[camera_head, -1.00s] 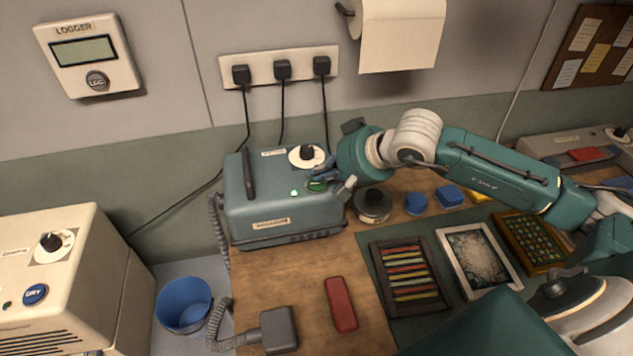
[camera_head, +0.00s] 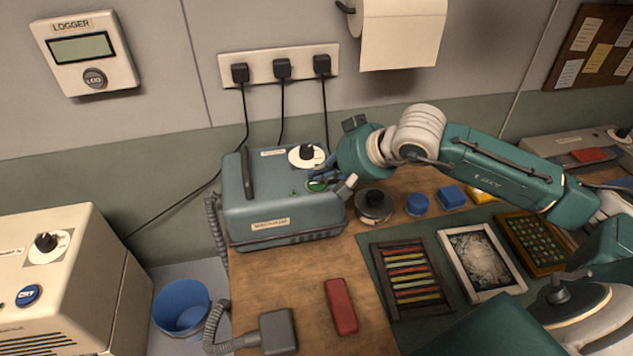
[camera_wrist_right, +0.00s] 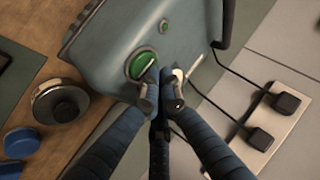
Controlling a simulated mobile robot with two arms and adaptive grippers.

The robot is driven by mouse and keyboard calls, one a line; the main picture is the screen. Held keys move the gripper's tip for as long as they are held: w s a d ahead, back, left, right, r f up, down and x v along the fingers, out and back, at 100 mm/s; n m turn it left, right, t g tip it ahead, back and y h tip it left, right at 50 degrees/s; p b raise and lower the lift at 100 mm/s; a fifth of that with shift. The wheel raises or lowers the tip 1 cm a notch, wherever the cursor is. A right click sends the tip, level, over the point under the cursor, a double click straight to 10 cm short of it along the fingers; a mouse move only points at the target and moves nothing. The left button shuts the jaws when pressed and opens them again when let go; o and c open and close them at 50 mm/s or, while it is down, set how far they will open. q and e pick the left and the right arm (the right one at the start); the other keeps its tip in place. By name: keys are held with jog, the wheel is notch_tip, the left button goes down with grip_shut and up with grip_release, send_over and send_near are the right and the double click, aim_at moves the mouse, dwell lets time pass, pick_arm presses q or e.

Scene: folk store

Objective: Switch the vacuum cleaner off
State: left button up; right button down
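The vacuum cleaner (camera_head: 285,222) is a teal box with a dark handle, standing at the back left of the wooden bench. On its top are a white dial with a black knob (camera_head: 307,152), a green button (camera_head: 316,186) and a small lamp (camera_head: 294,191), which looks dark. My right gripper (camera_head: 332,181) is over the right side of its top. In the right wrist view its fingertips (camera_wrist_right: 160,88) are together and empty, close beside the green button (camera_wrist_right: 141,65); I cannot tell whether they touch it. The lamp (camera_wrist_right: 163,26) looks dull green there. My left gripper is not in view.
A cream machine (camera_head: 85,270) with a blue button stands at the left, beside a blue bucket (camera_head: 183,305). A logger (camera_head: 80,50) and a socket strip (camera_head: 262,68) are on the wall. A dark-lidded pot (camera_head: 374,206) and blue pieces stand right of the vacuum.

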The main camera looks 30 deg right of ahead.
aim_at(320, 184)
jog(key=shift+r+p, duration=1.2)
jog(key=shift+r, duration=1.85)
jog(key=shift+f, duration=0.1)
